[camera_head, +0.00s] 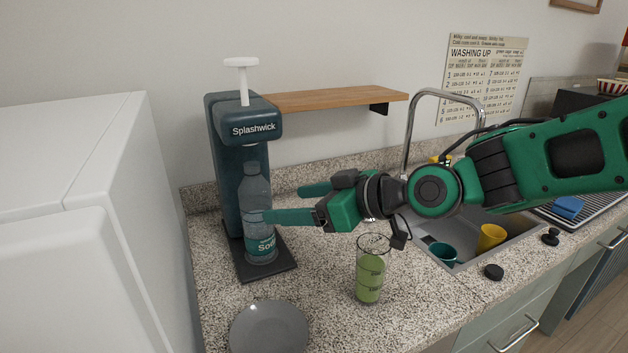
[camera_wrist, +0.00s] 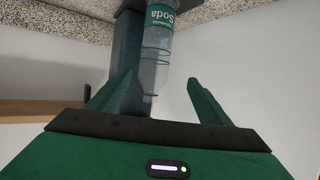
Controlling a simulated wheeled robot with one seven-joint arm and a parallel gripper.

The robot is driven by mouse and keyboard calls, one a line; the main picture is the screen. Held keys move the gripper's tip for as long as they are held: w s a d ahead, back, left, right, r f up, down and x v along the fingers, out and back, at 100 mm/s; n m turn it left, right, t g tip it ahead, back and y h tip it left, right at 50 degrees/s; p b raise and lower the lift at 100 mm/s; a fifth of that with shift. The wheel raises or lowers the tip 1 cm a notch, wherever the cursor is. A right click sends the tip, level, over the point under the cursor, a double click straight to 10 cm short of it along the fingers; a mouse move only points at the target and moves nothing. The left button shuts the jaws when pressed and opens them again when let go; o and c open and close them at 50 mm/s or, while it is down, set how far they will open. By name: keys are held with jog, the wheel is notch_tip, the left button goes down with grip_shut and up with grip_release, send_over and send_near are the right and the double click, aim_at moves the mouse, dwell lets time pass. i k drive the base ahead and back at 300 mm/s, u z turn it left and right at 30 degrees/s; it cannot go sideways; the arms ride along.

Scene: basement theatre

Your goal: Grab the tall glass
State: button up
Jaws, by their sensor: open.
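The tall glass (camera_head: 370,272) stands upright on the granite counter, with dark markings and green contents. My gripper (camera_head: 283,203) is open, above and to the left of the glass, and points left toward the soda machine. The glass is below my wrist and does not show in the wrist view. In the wrist view, my open gripper (camera_wrist: 158,80) has a clear bottle labelled Soda (camera_wrist: 157,55) showing between and beyond its fingers. In the head view one finger crosses in front of that bottle (camera_head: 258,185); I cannot tell whether they touch.
The dark Splashwick soda machine (camera_head: 222,150) holds the bottle over its black base. A grey plate (camera_head: 269,328) lies at the counter's front. A tall faucet (camera_head: 409,125) and a sink with a yellow cup (camera_head: 491,236) and a teal cup (camera_head: 442,253) are right of the glass.

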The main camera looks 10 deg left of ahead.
aim_at(374, 251)
jog(key=k, duration=0.95)
